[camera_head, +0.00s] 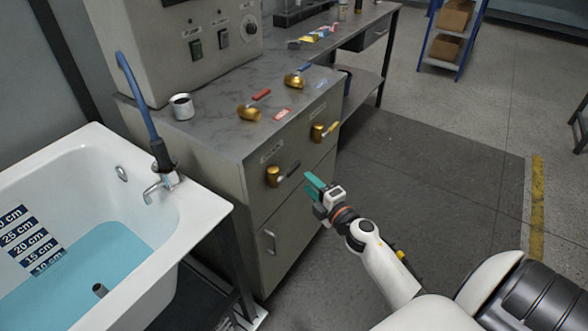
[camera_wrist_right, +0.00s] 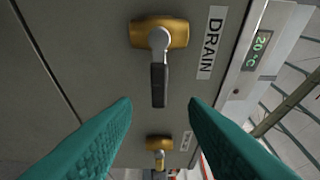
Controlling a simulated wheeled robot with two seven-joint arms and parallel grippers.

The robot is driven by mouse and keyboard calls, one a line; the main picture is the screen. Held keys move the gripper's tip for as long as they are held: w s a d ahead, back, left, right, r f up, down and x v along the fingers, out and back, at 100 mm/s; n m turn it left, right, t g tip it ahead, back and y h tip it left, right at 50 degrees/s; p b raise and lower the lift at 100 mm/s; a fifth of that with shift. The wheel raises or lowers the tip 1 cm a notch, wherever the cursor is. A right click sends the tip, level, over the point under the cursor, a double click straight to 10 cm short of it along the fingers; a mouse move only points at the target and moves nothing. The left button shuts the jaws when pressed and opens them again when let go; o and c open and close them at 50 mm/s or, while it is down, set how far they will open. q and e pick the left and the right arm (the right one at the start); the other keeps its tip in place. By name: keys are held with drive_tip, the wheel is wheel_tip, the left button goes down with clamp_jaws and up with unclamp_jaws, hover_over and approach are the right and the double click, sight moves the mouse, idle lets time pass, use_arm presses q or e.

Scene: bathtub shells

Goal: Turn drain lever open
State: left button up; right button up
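The drain valve has a brass body (camera_wrist_right: 177,33) and a black-gripped drain lever (camera_wrist_right: 158,85), with a "DRAIN" label (camera_wrist_right: 211,42) beside it. In the head view its brass body (camera_head: 272,177) is on the cabinet front, and the lever (camera_head: 289,171) sticks out to the right. My right gripper (camera_wrist_right: 159,115) is open, its teal fingers apart, with the lever's tip between and just beyond them in the wrist view. In the head view the right gripper (camera_head: 315,186) is just right of the lever, apparently not touching it. My left gripper is not in view.
A second brass valve (camera_head: 317,132) with a yellow lever is farther along the cabinet front (camera_head: 262,214). Red- and blue-handled valves stand on the cabinet top. A white bathtub (camera_head: 205,213) with blue water is at left. The floor to the right is open.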

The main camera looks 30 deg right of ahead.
sight(295, 169)
drive_tip(key=w, duration=0.8)
drive_tip(key=shift+w+f, duration=0.1)
drive_tip(key=shift+w, duration=0.3)
clamp_jaws()
